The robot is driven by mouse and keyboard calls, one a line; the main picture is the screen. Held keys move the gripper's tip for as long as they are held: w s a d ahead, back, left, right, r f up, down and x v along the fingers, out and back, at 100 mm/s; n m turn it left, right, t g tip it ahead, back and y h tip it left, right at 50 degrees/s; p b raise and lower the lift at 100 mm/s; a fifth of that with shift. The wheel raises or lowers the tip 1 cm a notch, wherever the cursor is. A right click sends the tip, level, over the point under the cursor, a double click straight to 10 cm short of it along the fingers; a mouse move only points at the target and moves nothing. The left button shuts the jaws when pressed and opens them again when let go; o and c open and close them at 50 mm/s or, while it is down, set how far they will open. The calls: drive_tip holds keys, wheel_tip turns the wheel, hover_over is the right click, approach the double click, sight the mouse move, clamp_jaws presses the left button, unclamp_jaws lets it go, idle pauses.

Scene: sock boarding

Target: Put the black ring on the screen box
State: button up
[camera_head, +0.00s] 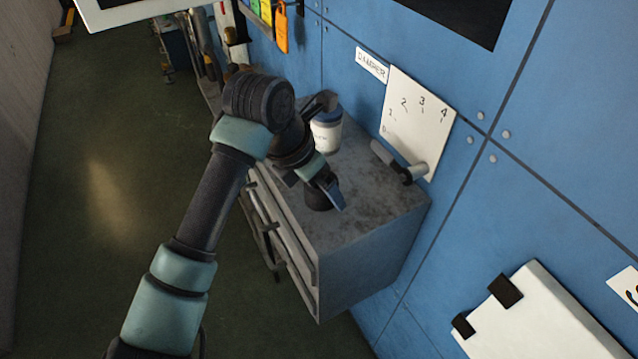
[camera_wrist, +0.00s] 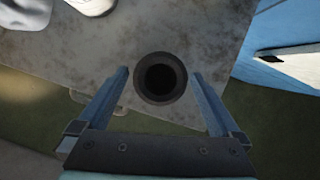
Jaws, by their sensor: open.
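The black ring (camera_wrist: 161,78) is a short, round, dark piece with a dark hollow centre. It stands on the grey top of a drawer cabinet (camera_head: 372,205), near its front edge. In the head view the ring (camera_head: 318,199) is partly hidden by my gripper (camera_head: 328,190). In the wrist view my gripper (camera_wrist: 160,76) is open, with a blue finger on each side of the ring and a visible gap on both sides. Whether the fingers are down at the ring's height I cannot tell. I cannot pick out the screen box with certainty in either view.
A white jar with a blue lid (camera_head: 326,132) stands behind the gripper on the cabinet. A lever (camera_head: 398,163) and numbered plate (camera_head: 418,120) are on the blue wall. A white board (camera_head: 535,320) is at lower right. The floor at left is clear.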

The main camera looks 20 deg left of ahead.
drive_tip(key=b+v, duration=0.1)
drive_tip(key=v, duration=1)
drive_tip(key=shift+r, duration=0.35)
drive_tip(key=shift+s, duration=0.1)
